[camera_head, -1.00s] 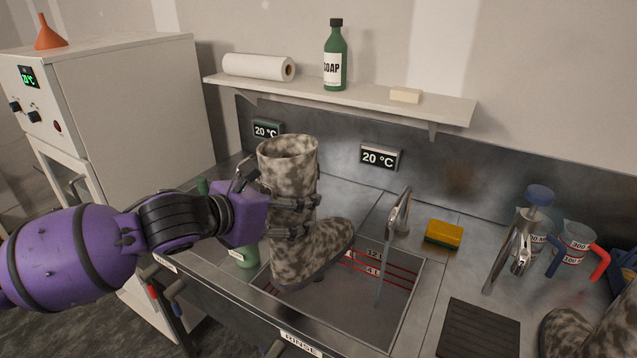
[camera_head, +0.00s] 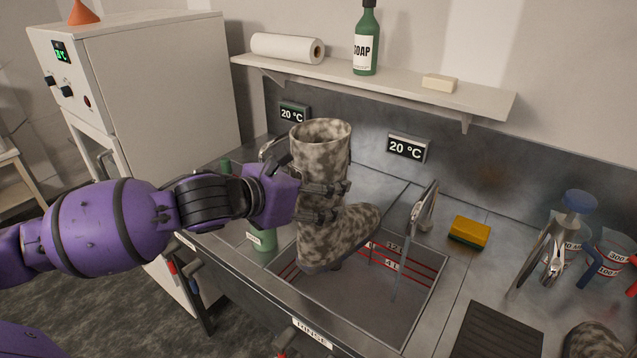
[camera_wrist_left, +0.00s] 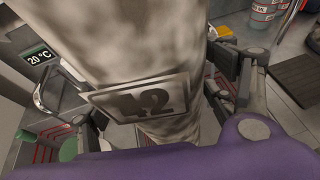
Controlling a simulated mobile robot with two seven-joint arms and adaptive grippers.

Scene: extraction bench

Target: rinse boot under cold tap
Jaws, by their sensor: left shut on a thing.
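A mottled grey-brown boot (camera_head: 322,235) is upright over the rinse sink (camera_head: 390,325), toe pointing right. My left gripper (camera_head: 325,201) is shut on its shaft from the left. In the left wrist view the boot (camera_wrist_left: 145,45) fills the middle, with a numbered plate on it, and gripper fingers on both sides. A metal tap (camera_head: 427,208) stands at the sink's back right, right of the toe and apart from it. A thin grey streak drops from it into the sink; I cannot tell if it is water. My right gripper is not in view.
Another tap stands behind the boot, partly hidden. A green bottle (camera_head: 263,240) is left of the boot. A yellow sponge (camera_head: 469,232), a third tap (camera_head: 550,255) and measuring jugs (camera_head: 608,255) are on the right. The shelf (camera_head: 390,88) overhangs the back. Two displays read 20 °C.

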